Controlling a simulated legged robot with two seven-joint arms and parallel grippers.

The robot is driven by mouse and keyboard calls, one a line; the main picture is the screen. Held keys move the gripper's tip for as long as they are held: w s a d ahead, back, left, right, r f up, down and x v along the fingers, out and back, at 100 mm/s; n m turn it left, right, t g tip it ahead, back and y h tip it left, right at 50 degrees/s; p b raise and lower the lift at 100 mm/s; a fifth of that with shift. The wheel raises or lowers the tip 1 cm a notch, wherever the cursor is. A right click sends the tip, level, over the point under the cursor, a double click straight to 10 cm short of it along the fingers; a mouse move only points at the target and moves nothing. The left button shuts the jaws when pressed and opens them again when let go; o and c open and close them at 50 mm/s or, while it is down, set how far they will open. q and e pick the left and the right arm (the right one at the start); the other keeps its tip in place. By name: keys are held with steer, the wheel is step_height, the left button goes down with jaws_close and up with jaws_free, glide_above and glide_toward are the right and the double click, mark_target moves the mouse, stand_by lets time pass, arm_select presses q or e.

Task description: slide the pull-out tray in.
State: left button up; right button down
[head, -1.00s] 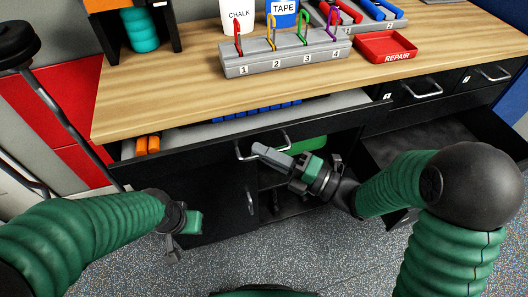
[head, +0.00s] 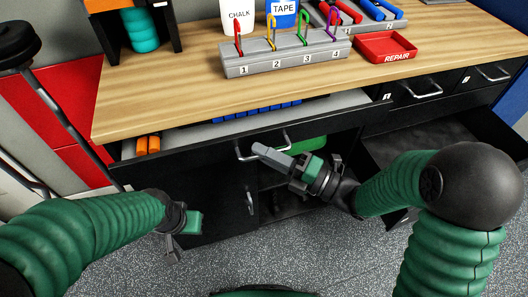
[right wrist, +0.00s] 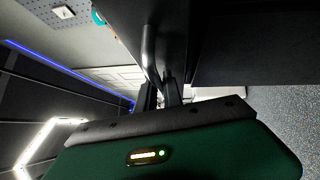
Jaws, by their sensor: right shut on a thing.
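The pull-out tray (head: 190,140) is a grey shelf with a black front, just under the wooden bench top in the head view. It stands partly out, with a strip of its inside showing. Its metal bar handle (head: 284,138) is on the front. My right gripper (head: 258,150) is shut on this handle, reaching it from the lower right. In the right wrist view the fingers (right wrist: 160,95) meet the bar handle (right wrist: 149,45) beside the dark front. My left gripper (head: 184,238) is open and empty, low in front of the cabinet, apart from the tray.
Orange (head: 148,144) and blue (head: 256,111) items lie in the tray. An open black drawer (head: 440,145) stands out at the right. A cabinet opening with a green item (head: 306,149) is below. The bench top (head: 160,95) holds a numbered rack (head: 285,58) and a red repair tray (head: 385,47).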

steer(key=shift+f, duration=0.25)
steer(key=shift+w+a, duration=0.1)
steer(key=shift+w, duration=0.25)
steer(key=w, duration=0.2)
steer(key=w+a+b, duration=0.1)
steer(key=w, duration=0.1)
steer(key=w+a+b, duration=0.1)
steer(key=w, duration=0.1)
steer(key=shift+w+f, duration=0.1)
steer(key=shift+w, duration=0.15)
steer(key=shift+w+a, duration=0.1)
steer(key=shift+w, duration=0.25)
steer(key=shift+r, duration=0.2)
steer(key=c, duration=1.8)
jaws_free()
